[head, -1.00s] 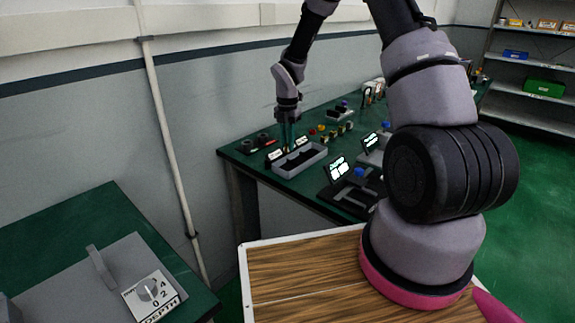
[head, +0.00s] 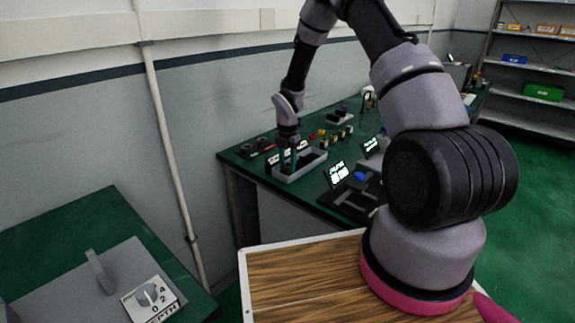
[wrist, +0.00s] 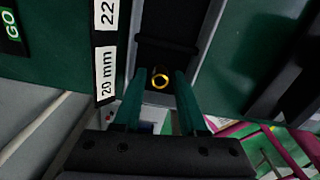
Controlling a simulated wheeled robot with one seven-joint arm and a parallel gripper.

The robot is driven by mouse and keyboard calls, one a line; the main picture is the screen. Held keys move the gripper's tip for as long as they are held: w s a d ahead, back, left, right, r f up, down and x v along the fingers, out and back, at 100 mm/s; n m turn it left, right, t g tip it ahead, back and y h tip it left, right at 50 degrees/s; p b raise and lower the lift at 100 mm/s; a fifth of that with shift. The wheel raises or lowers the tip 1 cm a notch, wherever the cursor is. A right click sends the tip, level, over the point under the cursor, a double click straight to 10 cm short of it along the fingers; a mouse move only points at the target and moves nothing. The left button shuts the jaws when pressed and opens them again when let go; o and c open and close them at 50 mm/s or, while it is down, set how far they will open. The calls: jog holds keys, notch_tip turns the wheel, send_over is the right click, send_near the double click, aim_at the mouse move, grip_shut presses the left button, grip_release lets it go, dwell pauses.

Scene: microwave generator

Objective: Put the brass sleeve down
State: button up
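The brass sleeve (wrist: 160,78) shows in the wrist view as a small gold ring, its hole facing the camera. It is in the dark inside of the grey tray (wrist: 208,75), near the tray's dark cross divider. My gripper (wrist: 161,80) is open, with one teal finger on each side of the sleeve and a visible gap at both sides. In the head view my gripper (head: 288,165) points down into the tray (head: 303,174) on the green bench. The sleeve cannot be made out in the head view.
White labels (wrist: 106,75) reading "20 mm" and "22" line the tray's left side in the wrist view. A lit display stand (head: 337,173) is right of the tray. Several small coloured parts (head: 330,134) stand behind it. A depth-dial box (head: 150,298) is on the nearer left bench.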

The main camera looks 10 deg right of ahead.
jog(key=shift+r, duration=0.1)
notch_tip(320, 180, up, 12)
notch_tip(320, 180, up, 13)
jog(key=m+t, duration=0.2)
jog(key=m, duration=0.5)
send_over(288, 167)
jog(key=s+d, duration=0.2)
jog(key=s, duration=0.3)
jog(key=s+d+r+m+t+y, duration=0.1)
jog(key=s+r+m+t, duration=0.1)
jog(key=s+r+m, duration=0.7)
jog(key=s+d+r+m+t+y, duration=0.1)
jog(key=s+d+r+m+t, duration=0.1)
jog(key=s+r+m, duration=0.6)
jog(key=shift+s+d+r+m+t, duration=0.35)
jog(key=shift+s+m+t, duration=0.25)
jog(key=shift+s+m, duration=3.2)
jog(key=shift+s+n, duration=0.2)
jog(key=shift+n, duration=0.1)
